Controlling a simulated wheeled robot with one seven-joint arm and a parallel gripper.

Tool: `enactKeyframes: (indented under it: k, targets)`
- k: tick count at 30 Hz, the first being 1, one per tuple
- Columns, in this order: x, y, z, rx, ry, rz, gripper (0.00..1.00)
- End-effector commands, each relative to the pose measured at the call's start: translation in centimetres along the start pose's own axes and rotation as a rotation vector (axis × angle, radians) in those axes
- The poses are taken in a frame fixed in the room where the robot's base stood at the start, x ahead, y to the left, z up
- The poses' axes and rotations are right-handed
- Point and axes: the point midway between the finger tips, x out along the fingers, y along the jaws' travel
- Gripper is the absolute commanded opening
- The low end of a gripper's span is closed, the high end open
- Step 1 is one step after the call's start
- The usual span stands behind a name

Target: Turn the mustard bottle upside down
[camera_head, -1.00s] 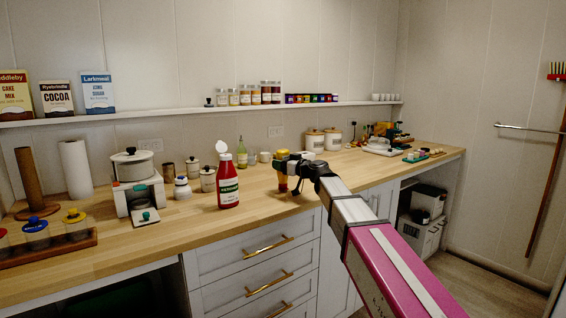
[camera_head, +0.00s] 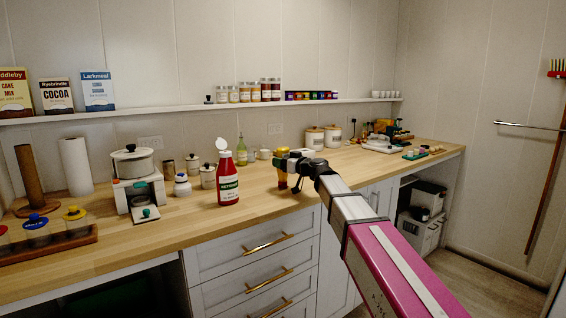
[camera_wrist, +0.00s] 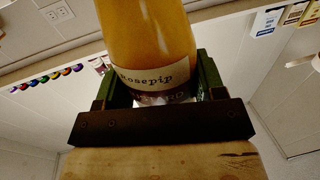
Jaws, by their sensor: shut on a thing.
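The mustard bottle (camera_wrist: 145,35) is yellow with a white and dark label reading "Rosepip" in the wrist view. My gripper (camera_wrist: 155,85) is shut on it, with a green finger along each side near the label end. The label text reads upright there, while the shelf and room appear upside down. In the head view, the bottle (camera_head: 282,179) is a small yellow shape below my gripper (camera_head: 291,166), at the counter's front half. My wrist hides part of it; I cannot tell whether its lower end touches the counter.
A red ketchup bottle (camera_head: 228,180) with its white cap flipped open stands on the wooden counter (camera_head: 185,215), left of my gripper. A green bottle (camera_head: 242,151) and small jars stand behind. A shelf (camera_head: 180,110) runs along the wall. The counter front between ketchup and gripper is clear.

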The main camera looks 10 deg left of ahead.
Motion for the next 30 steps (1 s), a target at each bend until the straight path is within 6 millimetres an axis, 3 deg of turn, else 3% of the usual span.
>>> enactKeyframes:
  k: [10, 28, 29, 30]
  targets:
    - [-0.08, -0.21, 1.37, -0.004, -0.015, -0.005, 0.31]
    - [-0.25, -0.46, 1.49, -0.003, -0.015, -0.008, 0.31]
    - [-0.26, -0.47, 1.49, -0.003, -0.015, -0.008, 0.67]
    - [-0.27, -0.48, 1.49, -0.003, -0.015, -0.008, 0.80]
